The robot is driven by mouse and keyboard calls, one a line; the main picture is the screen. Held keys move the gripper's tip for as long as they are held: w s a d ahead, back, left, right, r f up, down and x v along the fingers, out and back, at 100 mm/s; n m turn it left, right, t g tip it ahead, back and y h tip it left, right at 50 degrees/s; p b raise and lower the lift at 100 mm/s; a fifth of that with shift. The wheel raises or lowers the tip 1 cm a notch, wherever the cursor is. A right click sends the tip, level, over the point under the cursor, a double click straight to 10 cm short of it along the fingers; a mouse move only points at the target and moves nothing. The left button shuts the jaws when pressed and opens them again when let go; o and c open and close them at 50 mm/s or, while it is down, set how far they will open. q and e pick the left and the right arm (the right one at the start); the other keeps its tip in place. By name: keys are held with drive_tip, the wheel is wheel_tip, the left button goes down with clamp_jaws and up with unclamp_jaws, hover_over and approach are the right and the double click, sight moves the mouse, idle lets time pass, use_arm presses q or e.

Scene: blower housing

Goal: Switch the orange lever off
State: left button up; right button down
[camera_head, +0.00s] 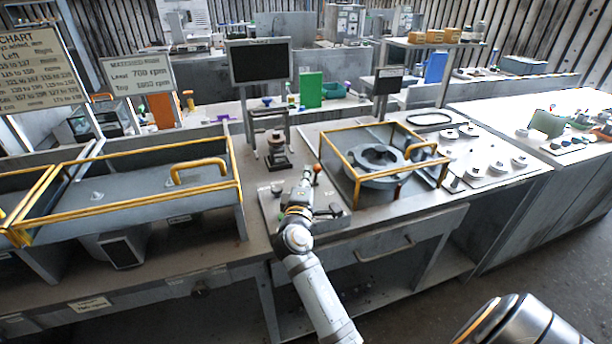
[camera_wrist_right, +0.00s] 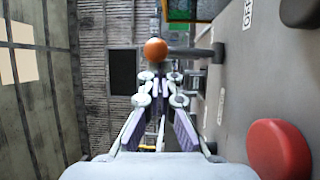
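The orange lever (camera_head: 317,168) has a round orange knob and stands on a grey control plate (camera_head: 268,207) at the front of the bench. My right gripper (camera_head: 307,176) is just left of and below the knob in the head view. In the right wrist view the orange knob (camera_wrist_right: 155,49) shows just beyond my right fingertips (camera_wrist_right: 160,76). The fingers converge, look shut, and hold nothing that I can see. Whether they touch the lever is not clear. My left gripper is not in view.
A red button (camera_wrist_right: 280,148) is close on the right in the wrist view. A yellow-framed blower housing (camera_head: 378,160) stands right of the lever. A long yellow-railed guard (camera_head: 130,180) is to the left. A dark screen (camera_head: 259,62) stands behind.

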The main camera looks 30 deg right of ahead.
drive_tip(key=shift+s, duration=0.2)
drive_tip(key=shift+w, duration=0.1)
wheel_tip(320, 180, up, 10)
idle(0.4)
drive_tip(key=shift+f, duration=0.1)
idle(0.3)
